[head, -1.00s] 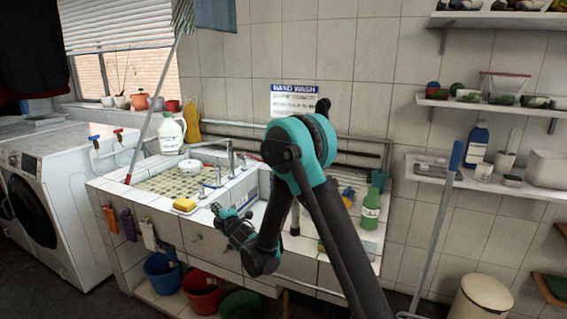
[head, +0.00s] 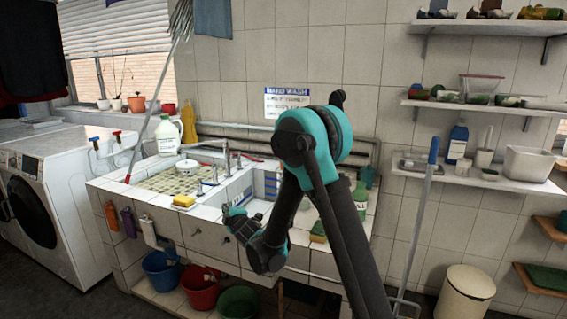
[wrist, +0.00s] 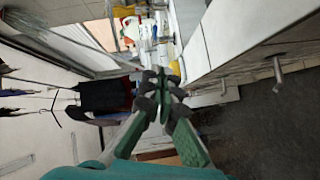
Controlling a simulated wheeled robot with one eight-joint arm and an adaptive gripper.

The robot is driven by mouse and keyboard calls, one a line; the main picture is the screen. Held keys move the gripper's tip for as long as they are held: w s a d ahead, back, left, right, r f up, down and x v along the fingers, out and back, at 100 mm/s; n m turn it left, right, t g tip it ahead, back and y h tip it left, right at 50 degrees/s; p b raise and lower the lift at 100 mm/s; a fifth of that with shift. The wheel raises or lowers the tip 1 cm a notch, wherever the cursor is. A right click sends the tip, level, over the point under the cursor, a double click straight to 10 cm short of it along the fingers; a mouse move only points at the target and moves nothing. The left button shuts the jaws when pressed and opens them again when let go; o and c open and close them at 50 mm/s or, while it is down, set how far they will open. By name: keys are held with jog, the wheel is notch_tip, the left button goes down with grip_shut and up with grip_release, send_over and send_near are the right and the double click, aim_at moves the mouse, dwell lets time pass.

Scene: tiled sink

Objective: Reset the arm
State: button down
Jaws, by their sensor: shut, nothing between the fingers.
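My arm, black with teal joints, rises from the bottom of the head view and bends down in front of the tiled sink (head: 140,190). My gripper (head: 228,210) is at the front of the sink counter, left of the arm. In the wrist view its green-padded fingertips (wrist: 165,80) meet, and nothing is held between them. The head view is too small to tell whether the gripper touches the counter edge.
A yellow sponge (head: 183,201) lies on the counter's front edge, left of my gripper. A green bottle (head: 360,195) stands on the counter behind my arm. A washing machine (head: 55,190) is at left. Buckets (head: 200,287) sit below. A blue-handled pole (head: 425,200) leans at right.

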jog(key=s+d+m+g+h, duration=0.1)
jog(key=s+d+m+h, duration=0.1)
jog(key=d, duration=0.7)
jog(key=s+d+m+g+h, duration=0.1)
jog(key=s+d+m+h, duration=0.1)
jog(key=d+m, duration=0.3)
jog(key=s+d+m+g+h, duration=0.1)
jog(key=s+d+m+h, duration=0.2)
jog(key=d, duration=1.1)
jog(key=shift+s+f+m, duration=0.4)
jog(key=shift+s, duration=0.1)
jog(key=s+d+f+m+g, duration=0.2)
jog(key=s+d+m, duration=0.1)
jog(key=s, duration=0.6)
jog(key=s+d+f+m+g, duration=0.2)
jog(key=s+d, duration=0.3)
jog(key=s, duration=0.3)
jog(key=s+d+f+m+g+h, duration=0.1)
jog(key=s+d+f+m+g, duration=0.2)
jog(key=s, duration=0.6)
jog(key=shift+s+d+f+m, duration=0.35)
jog(key=shift+d+f+m, duration=0.2)
jog(key=shift+d+m, duration=0.4)
jog(key=shift+d, duration=0.15)
